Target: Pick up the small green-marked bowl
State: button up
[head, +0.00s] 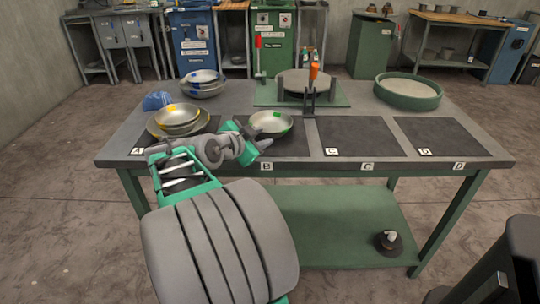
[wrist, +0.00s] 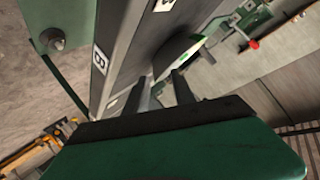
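The small metal bowl with a green mark (head: 270,122) sits upright on the dark mat labelled B on the table. In the wrist view the bowl (wrist: 176,50) shows nearly edge-on, just beyond the fingers, with its green patch facing the camera. My gripper (head: 262,143) is at the bowl's front left side, close to its rim. In the wrist view the two dark fingers of my gripper (wrist: 160,92) stand apart, with the near end of the bowl between or just past their tips. I cannot tell whether either finger touches it.
Yellow-marked bowls (head: 178,117) are stacked on mat A, left of my gripper. Blue-marked bowls (head: 203,81) and a blue cloth-like item (head: 157,101) stand behind. A turntable (head: 300,84) with an upright tool is behind the bowl. A round green-rimmed tray (head: 408,94) stands back right. Mats C (head: 357,138) and D (head: 432,137) are empty.

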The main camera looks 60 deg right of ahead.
aim_at(271, 126)
jog(key=s+d, duration=0.1)
jog(key=s+d+m+g, duration=0.1)
jog(key=shift+s+d+f, duration=0.1)
jog(key=shift+s+d, duration=0.1)
jog(key=shift+d, duration=0.15)
jog(key=x, duration=0.6)
jog(key=shift+w+d+b, duration=0.15)
jog(key=shift+d+b, duration=0.2)
jog(key=shift+d, duration=0.1)
grip_shut()
